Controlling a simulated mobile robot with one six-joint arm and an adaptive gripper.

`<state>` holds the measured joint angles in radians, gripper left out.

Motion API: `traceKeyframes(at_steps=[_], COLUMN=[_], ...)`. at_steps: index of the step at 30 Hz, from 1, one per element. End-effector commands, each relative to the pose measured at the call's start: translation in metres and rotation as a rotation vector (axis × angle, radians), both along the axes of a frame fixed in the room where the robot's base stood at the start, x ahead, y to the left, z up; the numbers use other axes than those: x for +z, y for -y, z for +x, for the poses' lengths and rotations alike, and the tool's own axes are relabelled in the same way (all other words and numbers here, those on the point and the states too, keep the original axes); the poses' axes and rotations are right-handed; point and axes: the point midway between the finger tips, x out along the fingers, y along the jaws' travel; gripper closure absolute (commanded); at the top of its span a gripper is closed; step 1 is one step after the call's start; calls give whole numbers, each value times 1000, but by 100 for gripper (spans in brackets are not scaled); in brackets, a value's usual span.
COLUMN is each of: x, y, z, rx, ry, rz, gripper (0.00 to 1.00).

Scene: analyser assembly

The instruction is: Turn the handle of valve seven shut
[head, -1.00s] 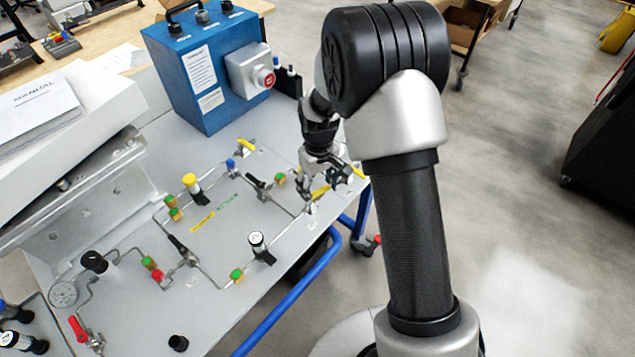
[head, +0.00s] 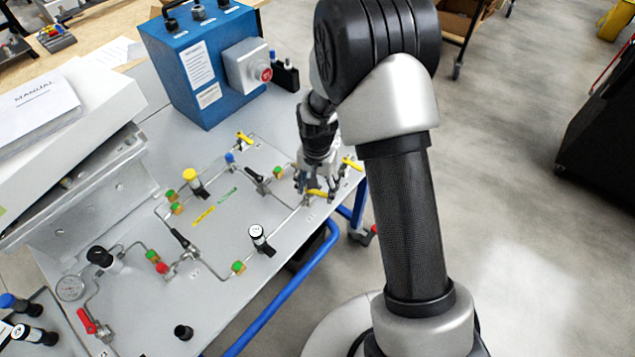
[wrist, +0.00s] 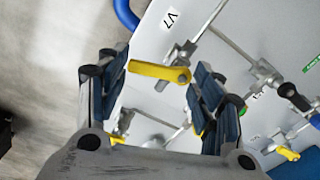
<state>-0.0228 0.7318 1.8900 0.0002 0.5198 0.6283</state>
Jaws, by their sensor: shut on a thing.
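Valve seven has a yellow lever handle (wrist: 158,71), and a white "V7" label (wrist: 172,18) is on the panel near it in the wrist view. My gripper (wrist: 160,88) is shut on this handle. The handle lies crosswise between the two dark blue pads, its free end at the left pad and its pivot end near the right pad. In the head view my gripper (head: 316,184) points down at the panel's right edge, and part of the yellow handle (head: 318,194) shows beneath it. The fingers partly hide the valve body.
Other yellow handles stand close by on the panel (head: 215,240), one right of my gripper (head: 352,163) and one farther back (head: 243,138). A blue box (head: 205,70) with a red button stands behind. A blue rail (head: 290,290) runs along the front edge.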

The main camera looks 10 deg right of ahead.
Motion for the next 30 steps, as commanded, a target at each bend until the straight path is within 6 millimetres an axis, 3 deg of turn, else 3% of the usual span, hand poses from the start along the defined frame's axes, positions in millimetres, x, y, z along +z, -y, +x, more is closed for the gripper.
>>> traceKeyframes(at_steps=[13,30], x=[0,0], y=[-5,-6], z=[-5,-6], rx=[-285,-355], ry=[1,1], rz=[0,0], gripper=[63,63])
